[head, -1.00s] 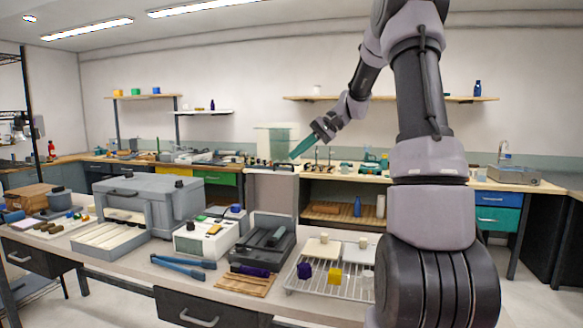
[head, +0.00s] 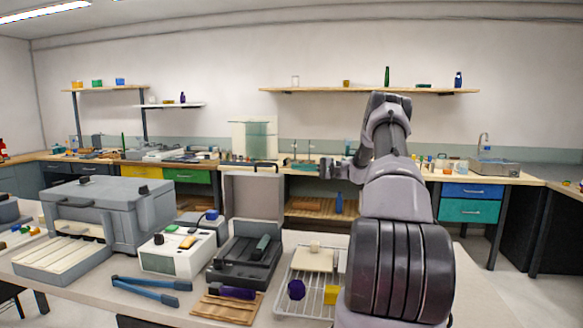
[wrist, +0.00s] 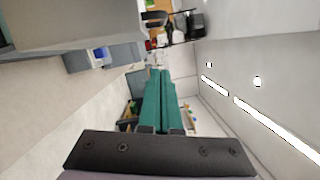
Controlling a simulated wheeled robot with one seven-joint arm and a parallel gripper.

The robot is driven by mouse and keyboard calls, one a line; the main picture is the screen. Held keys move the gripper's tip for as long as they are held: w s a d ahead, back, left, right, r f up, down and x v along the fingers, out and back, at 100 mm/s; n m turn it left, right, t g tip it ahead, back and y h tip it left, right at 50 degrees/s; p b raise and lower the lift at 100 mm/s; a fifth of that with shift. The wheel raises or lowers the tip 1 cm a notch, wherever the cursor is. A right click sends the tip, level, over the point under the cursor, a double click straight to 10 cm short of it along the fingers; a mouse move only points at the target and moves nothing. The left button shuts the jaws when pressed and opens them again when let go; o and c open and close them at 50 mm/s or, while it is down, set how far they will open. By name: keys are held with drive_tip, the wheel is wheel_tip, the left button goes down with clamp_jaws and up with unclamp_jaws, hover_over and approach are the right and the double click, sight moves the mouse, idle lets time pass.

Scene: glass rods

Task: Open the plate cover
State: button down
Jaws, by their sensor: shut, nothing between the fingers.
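A dark grey bench unit (head: 238,268) stands on the front table in the head view. Its grey hinged cover (head: 254,196) stands upright at the back, with a dark handle on its top edge. A green piece lies in the unit. I cannot tell for sure that this is the plate cover. My gripper (wrist: 162,76) shows in the wrist view with its teal fingers together and nothing between them. In the head view my arm reaches up and away, right of the unit; the fingers are not clear there. The gripper appears apart from the cover.
A large grey box (head: 150,200) and a white device (head: 165,259) stand left of the unit. Blue-handled pliers (head: 150,285) and a wooden mat (head: 215,309) lie in front. A wire rack (head: 290,290) with small blocks is at right. A back bench carries more equipment.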

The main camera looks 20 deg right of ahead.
sight(271, 175)
drive_tip(key=a, duration=0.3)
drive_tip(key=a+r, duration=0.1)
drive_tip(key=a, duration=0.5)
drive_tip(key=shift+w+r, duration=0.2)
drive_tip(key=shift+r, duration=0.05)
drive_tip(key=shift+s+a+r, duration=0.15)
drive_tip(key=shift+s+a, duration=0.2)
drive_tip(key=shift+s, duration=0.05)
drive_tip(key=shift+s+a, duration=0.1)
drive_tip(key=shift+s, duration=0.1)
drive_tip(key=s+a+n, duration=0.2)
drive_tip(key=s, duration=0.1)
drive_tip(key=s+a+n, duration=0.1)
drive_tip(key=s, duration=0.1)
drive_tip(key=shift+a+h, duration=0.2)
drive_tip(key=shift+h, duration=0.1)
drive_tip(key=shift+s+a+f+n, duration=0.25)
drive_tip(key=shift+s+n, duration=0.1)
drive_tip(key=shift+n, duration=0.15)
drive_tip(key=shift+d+g, duration=0.15)
drive_tip(key=shift+g, duration=0.15)
